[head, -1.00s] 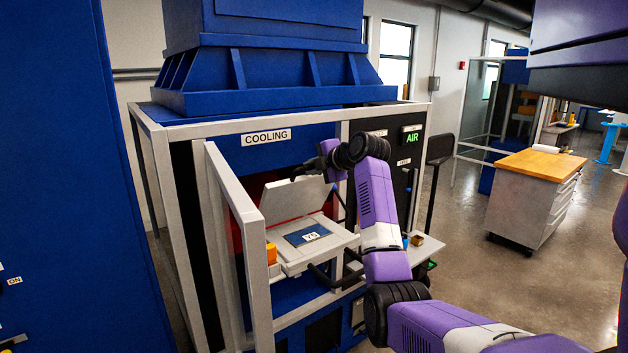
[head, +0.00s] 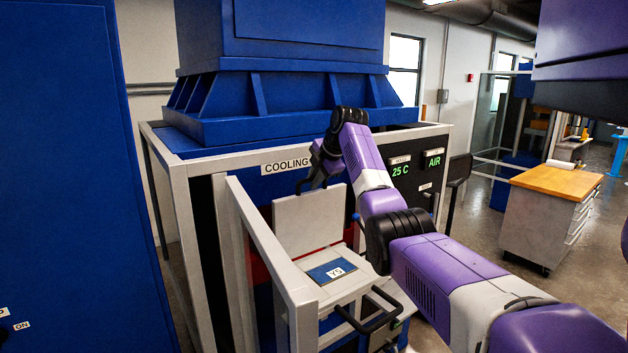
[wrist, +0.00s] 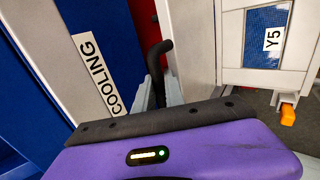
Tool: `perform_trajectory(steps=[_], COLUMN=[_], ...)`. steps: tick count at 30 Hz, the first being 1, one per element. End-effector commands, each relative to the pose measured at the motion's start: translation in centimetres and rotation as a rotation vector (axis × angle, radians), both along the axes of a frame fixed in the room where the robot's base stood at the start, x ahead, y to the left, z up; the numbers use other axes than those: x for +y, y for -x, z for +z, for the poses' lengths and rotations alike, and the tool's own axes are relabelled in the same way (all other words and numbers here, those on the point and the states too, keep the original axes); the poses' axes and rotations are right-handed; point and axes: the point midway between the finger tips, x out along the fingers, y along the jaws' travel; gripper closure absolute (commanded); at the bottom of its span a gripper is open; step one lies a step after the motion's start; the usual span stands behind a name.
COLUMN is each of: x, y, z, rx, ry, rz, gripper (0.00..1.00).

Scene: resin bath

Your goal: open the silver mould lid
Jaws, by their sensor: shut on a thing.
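The silver mould lid (head: 308,222) stands nearly upright in the head view, hinged at the back of the mould base (head: 352,285). The base's top shows a blue panel labelled Y5 (head: 332,271); this panel also shows in the wrist view (wrist: 265,45). My gripper (head: 312,182) is at the lid's top edge, shut on its black handle. In the wrist view the handle (wrist: 160,56) sticks out from between my fingers (wrist: 160,95). My arm's wrist hides part of the grip.
A grey frame with an open side panel (head: 270,265) stands left of the mould. The COOLING sign (head: 286,165) is on the machine behind it. Black bar handles (head: 375,315) stick out in front. A wood-topped cabinet (head: 555,180) stands at right, with clear floor around it.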

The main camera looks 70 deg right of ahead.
Motion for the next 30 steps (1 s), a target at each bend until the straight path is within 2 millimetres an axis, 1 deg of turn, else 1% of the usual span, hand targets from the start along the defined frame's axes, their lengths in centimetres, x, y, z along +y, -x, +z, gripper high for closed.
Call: perform_trajectory(steps=[1, 10, 11, 12, 14, 26, 30], x=[0.10, 0.14, 0.14, 0.14, 0.13, 0.11, 0.38], y=[0.00, 0.00, 0.00, 0.00, 0.00, 0.09, 0.62], z=[-0.36, -0.53, -0.54, -0.55, -0.53, -0.57, 0.24], rx=[0.007, 0.008, 0.008, 0.008, 0.008, 0.008, 0.006], ry=[-0.004, -0.006, -0.007, -0.007, -0.007, -0.008, -0.004], rz=[0.003, 0.003, 0.003, 0.003, 0.003, 0.000, 0.001], gripper=[1.00, 1.00, 0.82, 0.74, 0.64, 0.64, 0.64])
